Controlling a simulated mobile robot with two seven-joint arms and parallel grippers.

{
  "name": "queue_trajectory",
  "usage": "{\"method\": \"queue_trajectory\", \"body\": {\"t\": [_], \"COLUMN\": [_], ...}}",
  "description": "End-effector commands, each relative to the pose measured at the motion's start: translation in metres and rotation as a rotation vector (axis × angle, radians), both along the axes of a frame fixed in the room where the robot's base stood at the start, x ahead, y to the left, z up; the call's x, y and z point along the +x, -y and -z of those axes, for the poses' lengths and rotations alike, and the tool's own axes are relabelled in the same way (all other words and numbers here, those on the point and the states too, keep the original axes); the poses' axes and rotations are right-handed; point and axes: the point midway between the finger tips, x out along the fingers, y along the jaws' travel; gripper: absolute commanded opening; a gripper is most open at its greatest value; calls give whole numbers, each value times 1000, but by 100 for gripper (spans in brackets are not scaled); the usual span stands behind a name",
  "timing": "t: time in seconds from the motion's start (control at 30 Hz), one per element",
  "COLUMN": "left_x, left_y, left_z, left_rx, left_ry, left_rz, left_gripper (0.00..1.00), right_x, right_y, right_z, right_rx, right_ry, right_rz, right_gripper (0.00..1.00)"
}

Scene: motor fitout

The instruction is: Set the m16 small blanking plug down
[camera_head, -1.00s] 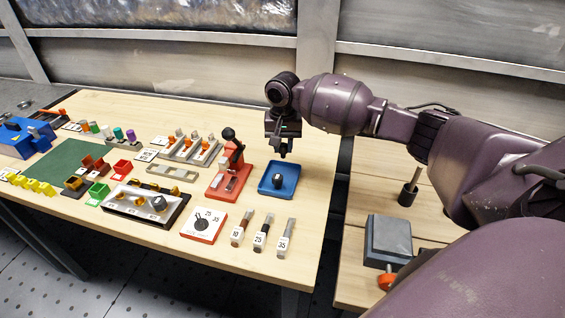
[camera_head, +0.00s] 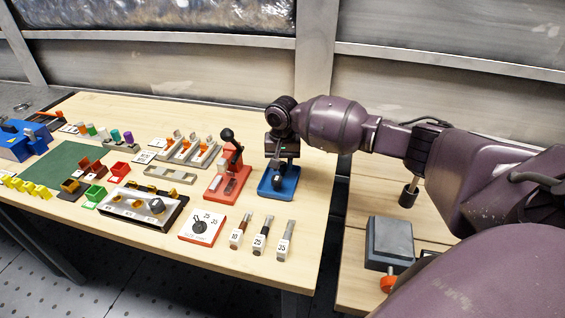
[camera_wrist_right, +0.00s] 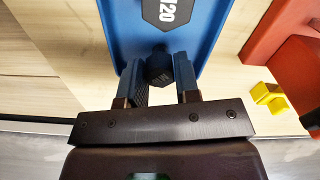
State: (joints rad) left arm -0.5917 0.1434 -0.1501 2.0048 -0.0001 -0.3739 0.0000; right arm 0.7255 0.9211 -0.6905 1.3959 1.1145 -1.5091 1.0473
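The small blanking plug (camera_wrist_right: 158,68) is a dark, six-sided piece between the fingertips of my right gripper (camera_wrist_right: 159,72) in the right wrist view. The fingers lie close against both its sides, and the gripper looks shut on it. My right gripper (camera_head: 278,178) is low over the blue tray (camera_head: 264,193) in the head view. Whether the plug touches the tray floor is hard to tell. A larger dark piece with a white "120"-like marking (camera_wrist_right: 168,12) lies in the tray beyond the plug. My left gripper is not in view.
A red stand with a black-knobbed lever (camera_head: 232,160) is close left of the tray. Three labelled tools (camera_head: 261,236) and a white dial plate (camera_head: 202,228) lie in front. Bare tabletop (camera_head: 312,190) is right of the tray.

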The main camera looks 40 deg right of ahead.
Motion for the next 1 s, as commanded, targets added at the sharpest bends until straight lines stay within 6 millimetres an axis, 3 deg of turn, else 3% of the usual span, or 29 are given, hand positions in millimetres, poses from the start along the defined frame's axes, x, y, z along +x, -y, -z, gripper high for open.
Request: {"method": "queue_trajectory", "body": {"t": [0.03,0.13,0.47,0.67,1.0], "left_x": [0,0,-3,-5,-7], "left_y": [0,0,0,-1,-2], "left_z": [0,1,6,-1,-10], "left_rx": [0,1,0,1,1], "left_ry": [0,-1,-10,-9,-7], "left_rz": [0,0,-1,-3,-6], "left_gripper": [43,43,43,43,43], "right_x": [0,0,0,1,1], "right_y": [0,0,0,0,0], "right_z": [0,0,-3,-30,-95], "right_rx": [0,0,-1,-1,0], "right_ry": [0,0,1,4,5], "right_rz": [0,0,-1,-1,-1], "right_gripper": [38,51,51,51,51]}}
